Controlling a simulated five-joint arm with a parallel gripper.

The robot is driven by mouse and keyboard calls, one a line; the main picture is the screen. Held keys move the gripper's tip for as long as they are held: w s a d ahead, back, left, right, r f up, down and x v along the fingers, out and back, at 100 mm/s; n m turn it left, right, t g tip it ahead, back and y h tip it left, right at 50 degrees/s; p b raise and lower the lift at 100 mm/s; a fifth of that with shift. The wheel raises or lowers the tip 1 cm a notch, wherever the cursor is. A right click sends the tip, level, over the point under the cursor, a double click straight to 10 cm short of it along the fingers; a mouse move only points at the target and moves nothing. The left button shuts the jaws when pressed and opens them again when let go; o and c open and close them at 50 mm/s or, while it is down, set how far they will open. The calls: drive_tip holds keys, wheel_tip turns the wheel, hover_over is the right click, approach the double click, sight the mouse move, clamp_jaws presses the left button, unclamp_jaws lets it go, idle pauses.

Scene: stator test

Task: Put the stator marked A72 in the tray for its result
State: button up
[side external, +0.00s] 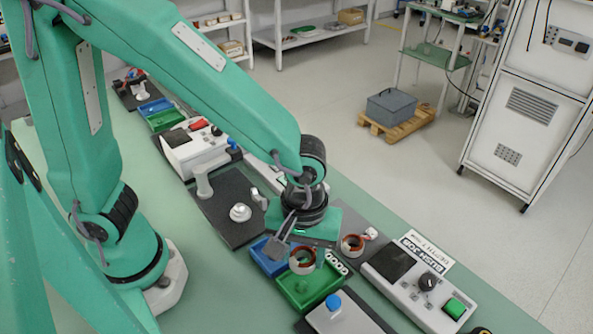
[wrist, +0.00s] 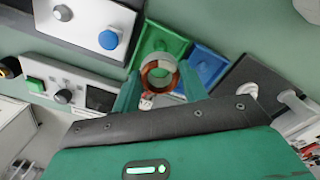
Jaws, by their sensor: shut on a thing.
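A copper-wound ring stator (side external: 302,262) is between my gripper's fingers (side external: 290,250), at the far edge of the green tray (side external: 312,293). The wrist view shows the stator (wrist: 158,76) between the fingers (wrist: 160,88), over part of the green tray (wrist: 160,38). I cannot tell whether it touches the tray floor. A blue tray (side external: 265,262) stands beside the green one and also shows in the wrist view (wrist: 207,64). A second stator (side external: 352,245) with a white connector lies on the bench. No A72 marking is readable.
A tester with a green button (side external: 410,285) stands to the right. A grey box with a blue button (side external: 340,318) is close in front of the green tray. A dark plate with a white spool (side external: 230,205) lies to the left. The bench's near left is clear.

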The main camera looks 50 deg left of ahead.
drive_tip(key=shift+f, duration=0.15)
hover_over(302, 283)
drive_tip(key=shift+f, duration=2.2)
drive_tip(key=shift+f, duration=1.4)
drive_tip(key=o, duration=1.2)
drive_tip(key=shift+r, duration=0.1)
drive_tip(key=shift+r, duration=3.8)
